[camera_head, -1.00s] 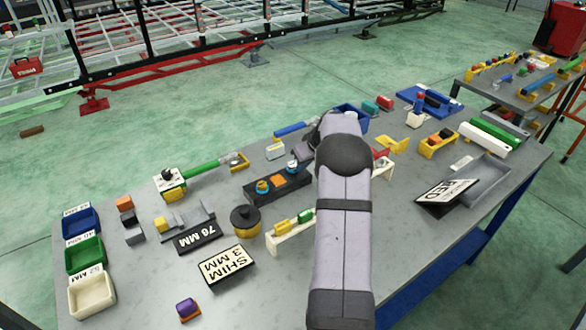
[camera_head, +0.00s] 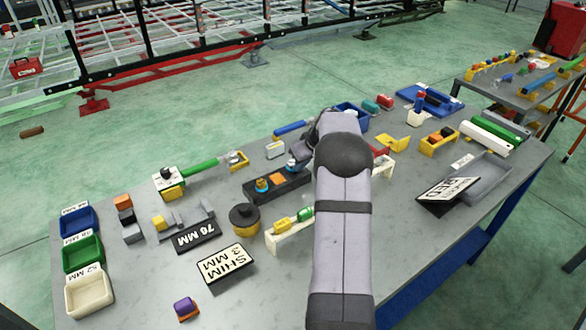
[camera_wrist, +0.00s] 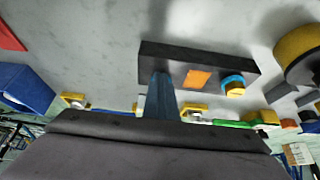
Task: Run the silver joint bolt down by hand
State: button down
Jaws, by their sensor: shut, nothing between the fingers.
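A black block (camera_head: 290,189) lies on the grey bench, with an orange square (camera_head: 277,179) at its middle. A yellow-and-blue fitting (camera_head: 261,185) stands at its left end. At its right end a small pale-and-blue top (camera_head: 292,164), perhaps the silver joint bolt, shows partly behind my gripper (camera_head: 299,158). In the wrist view, my shut fingers (camera_wrist: 160,95) look like a narrow blue-grey column meeting the block (camera_wrist: 205,63) at the end away from the yellow-and-blue fitting (camera_wrist: 233,86). They hold nothing that I can see. The bolt is hidden there, and contact is unclear.
A yellow pot with a black top (camera_head: 245,220) stands in front of the block. A white rack (camera_head: 289,236) with yellow and green pieces is close to my arm. A blue bin (camera_head: 352,118) is behind the gripper.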

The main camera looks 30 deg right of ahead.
jog(key=shift+w+a+r+b, duration=0.15)
jog(key=shift+a+b, duration=0.35)
jog(key=shift+w+a+r+b, duration=0.1)
jog(key=shift+w+a+b, duration=0.05)
jog(key=shift+a+b, duration=0.35)
dwell(0.4)
jog(key=shift+s+d+f+b, duration=0.1)
jog(key=shift+s+b, duration=0.1)
jog(key=shift+b, duration=0.2)
jog(key=shift+s, duration=0.25)
notch_tip(320, 180, up, 6)
jog(key=p, duration=0.4)
jog(key=shift+f, duration=0.1)
dwell(0.3)
